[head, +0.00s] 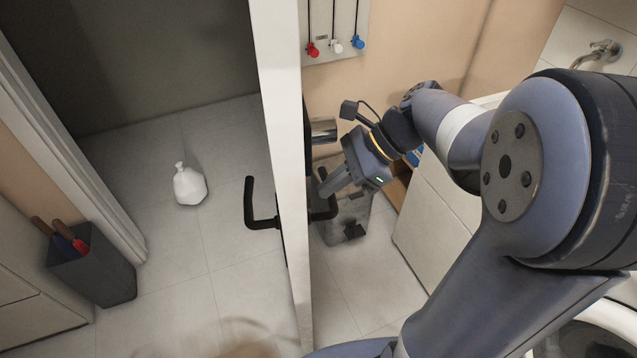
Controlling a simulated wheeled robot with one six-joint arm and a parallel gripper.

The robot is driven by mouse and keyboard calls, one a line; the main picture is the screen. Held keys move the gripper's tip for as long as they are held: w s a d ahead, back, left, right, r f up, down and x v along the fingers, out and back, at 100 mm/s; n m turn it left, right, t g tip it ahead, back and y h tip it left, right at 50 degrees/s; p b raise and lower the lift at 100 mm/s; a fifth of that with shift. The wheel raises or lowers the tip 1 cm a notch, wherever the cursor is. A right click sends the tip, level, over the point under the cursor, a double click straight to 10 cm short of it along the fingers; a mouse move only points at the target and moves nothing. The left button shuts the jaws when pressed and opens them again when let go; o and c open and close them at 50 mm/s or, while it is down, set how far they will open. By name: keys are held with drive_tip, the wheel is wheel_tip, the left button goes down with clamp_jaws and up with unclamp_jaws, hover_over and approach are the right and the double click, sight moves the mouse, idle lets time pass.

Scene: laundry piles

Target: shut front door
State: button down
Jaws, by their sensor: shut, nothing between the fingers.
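The front door (283,150) stands open, seen almost edge-on as a tall white panel in the middle of the head view. A black lever handle (262,208) sticks out from its left face. Part of another black lever handle (326,208) shows on its right side, close to my gripper. My gripper (332,187) is on the right side of the door, with its shut, empty fingers pointing left toward the panel. I cannot tell whether the fingertips touch the door or the handle. The white door frame (62,140) is at the left, well apart from the door edge.
A white bottle-like object (189,185) stands on the tiled floor beyond the doorway. A dark bin (95,270) with tool handles is at the lower left, near the frame. A white cabinet (432,215) is at the right.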

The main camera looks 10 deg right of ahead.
drive_tip(key=shift+s+a, duration=0.15)
drive_tip(key=shift+a, duration=1.2)
drive_tip(key=shift+a, duration=0.1)
